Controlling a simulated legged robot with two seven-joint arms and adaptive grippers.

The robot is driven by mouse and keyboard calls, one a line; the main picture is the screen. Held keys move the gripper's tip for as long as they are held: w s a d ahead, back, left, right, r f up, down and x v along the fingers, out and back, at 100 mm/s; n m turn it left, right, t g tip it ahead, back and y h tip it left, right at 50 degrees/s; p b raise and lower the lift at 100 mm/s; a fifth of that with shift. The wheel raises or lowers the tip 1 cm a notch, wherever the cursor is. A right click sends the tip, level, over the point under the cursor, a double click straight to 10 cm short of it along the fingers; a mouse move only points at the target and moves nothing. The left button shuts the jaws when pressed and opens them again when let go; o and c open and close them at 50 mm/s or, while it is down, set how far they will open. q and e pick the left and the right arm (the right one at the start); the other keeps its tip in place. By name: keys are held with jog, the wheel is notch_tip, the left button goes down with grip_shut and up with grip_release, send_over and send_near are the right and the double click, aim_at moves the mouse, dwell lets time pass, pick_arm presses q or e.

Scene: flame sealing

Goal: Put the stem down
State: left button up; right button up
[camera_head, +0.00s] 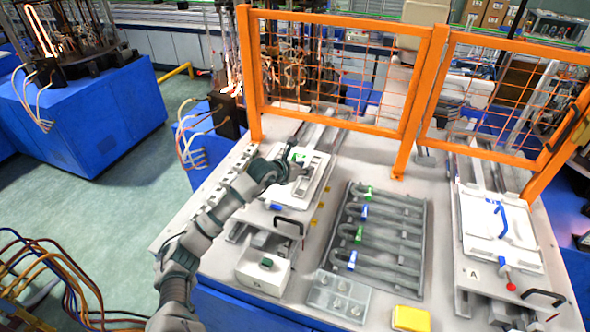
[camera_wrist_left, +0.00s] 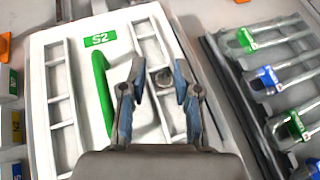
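My left gripper (camera_head: 298,170) is over the white tray (camera_head: 283,191) of the left fixture. In the left wrist view, its two blue-padded fingers (camera_wrist_left: 161,80) stand apart over this tray (camera_wrist_left: 42,75), which has a green S2 label (camera_wrist_left: 100,39) and a green handle (camera_wrist_left: 102,90). A small grey round piece (camera_wrist_left: 163,78) shows between the fingertips, with gaps on both sides. It may be part of the stem, but I cannot tell. No stem is clearly seen in the grip. My right gripper is out of view.
A dark rack (camera_head: 378,240) with grey tubes and green and blue clips lies right of the tray. A second white tray (camera_head: 500,228) with a blue handle is farther right. An orange mesh fence (camera_head: 340,75) stands behind. A yellow block (camera_head: 410,319) and clear box (camera_head: 338,297) are in front.

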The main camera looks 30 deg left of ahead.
pick_arm(q)
jog(key=d+b+v, duration=0.1)
jog(key=v, duration=0.9)
jog(key=shift+a, duration=0.35)
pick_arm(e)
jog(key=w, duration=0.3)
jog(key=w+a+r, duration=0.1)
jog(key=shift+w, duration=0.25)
pick_arm(q)
jog(key=shift+s+r, duration=0.1)
jog(key=shift+s, duration=0.1)
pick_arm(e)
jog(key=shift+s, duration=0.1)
